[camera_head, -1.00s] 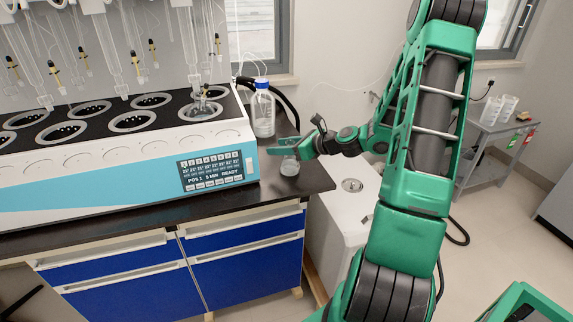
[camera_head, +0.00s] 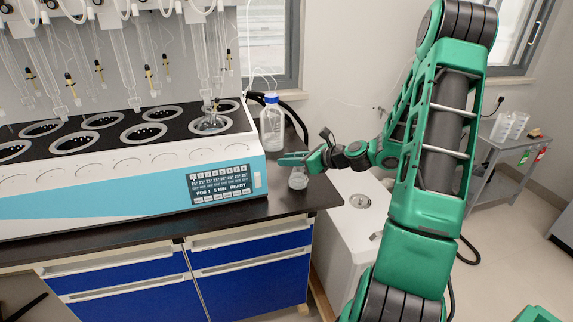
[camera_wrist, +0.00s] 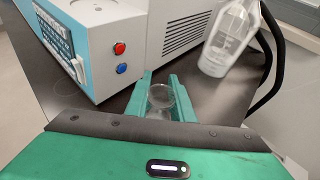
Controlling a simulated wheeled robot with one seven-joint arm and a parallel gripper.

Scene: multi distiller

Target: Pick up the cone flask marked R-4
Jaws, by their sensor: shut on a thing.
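A small clear glass flask (camera_head: 298,180) is at the right end of the dark bench top, beside the distiller. My gripper (camera_head: 294,160) is shut on its upper part. In the wrist view the flask's round mouth (camera_wrist: 161,97) sits between the two green fingers (camera_wrist: 162,92). The flask looks upright. I cannot read any marking on it, and I cannot tell whether its base touches the bench.
The white and blue distiller (camera_head: 120,190) stands left of the flask. A clear bottle with a blue cap (camera_head: 271,128) and a black hose stand behind it. The bench's right edge (camera_head: 330,190) is close. A grey cart (camera_head: 505,150) stands at the far right.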

